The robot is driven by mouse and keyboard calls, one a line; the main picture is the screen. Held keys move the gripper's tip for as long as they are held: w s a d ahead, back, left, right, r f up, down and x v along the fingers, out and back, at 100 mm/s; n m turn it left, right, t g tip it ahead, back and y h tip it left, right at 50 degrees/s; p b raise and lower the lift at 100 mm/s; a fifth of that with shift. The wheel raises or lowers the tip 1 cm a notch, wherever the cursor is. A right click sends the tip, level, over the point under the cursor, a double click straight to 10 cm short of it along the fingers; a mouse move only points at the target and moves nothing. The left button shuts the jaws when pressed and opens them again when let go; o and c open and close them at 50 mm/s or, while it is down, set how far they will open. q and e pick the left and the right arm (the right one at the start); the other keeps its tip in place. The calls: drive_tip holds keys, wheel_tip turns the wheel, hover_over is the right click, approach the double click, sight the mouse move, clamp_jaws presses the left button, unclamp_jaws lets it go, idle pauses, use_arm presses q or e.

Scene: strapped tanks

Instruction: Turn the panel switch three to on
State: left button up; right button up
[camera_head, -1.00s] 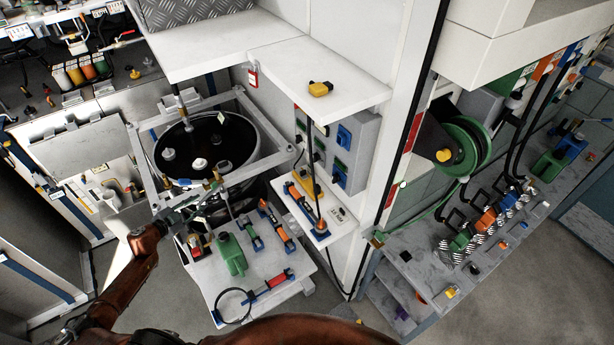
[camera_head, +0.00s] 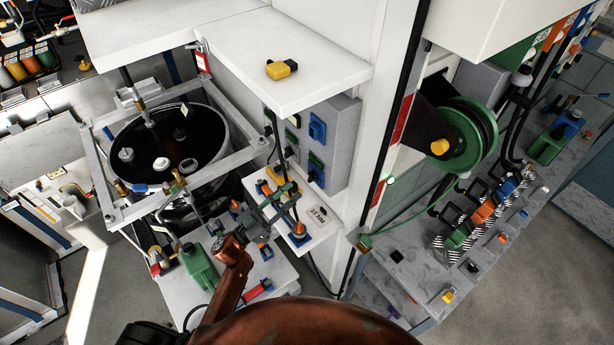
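The grey switch panel (camera_head: 341,140) is on the white wall under a white shelf, right of the middle. My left gripper (camera_head: 287,197) is just below and left of the panel, in front of the small lower shelf, apart from the switches as far as I can see. Its fingers blend with the items behind, so their opening is unclear. My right gripper is not in view.
The white shelf (camera_head: 300,60) with a yellow-black object (camera_head: 281,69) overhangs the panel. A small shelf (camera_head: 322,226) with an orange cone stands below. A black tank (camera_head: 205,125) in a white frame is left. A green hose reel (camera_head: 468,140) is right of the white post.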

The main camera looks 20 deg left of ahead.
sight(308, 176)
use_arm(q)
drive_tip(key=p+x, duration=0.1)
drive_tip(key=x, duration=0.4)
drive_tip(key=shift+w+r, duration=0.15)
drive_tip(key=shift+w+d+r+p, duration=0.15)
drive_tip(key=shift+w+d+p, duration=0.05)
drive_tip(key=shift+w+p, duration=0.1)
drive_tip(key=shift+w+d, duration=0.25)
drive_tip(key=shift+w, duration=0.05)
drive_tip(key=c, duration=0.5)
clamp_jaws()
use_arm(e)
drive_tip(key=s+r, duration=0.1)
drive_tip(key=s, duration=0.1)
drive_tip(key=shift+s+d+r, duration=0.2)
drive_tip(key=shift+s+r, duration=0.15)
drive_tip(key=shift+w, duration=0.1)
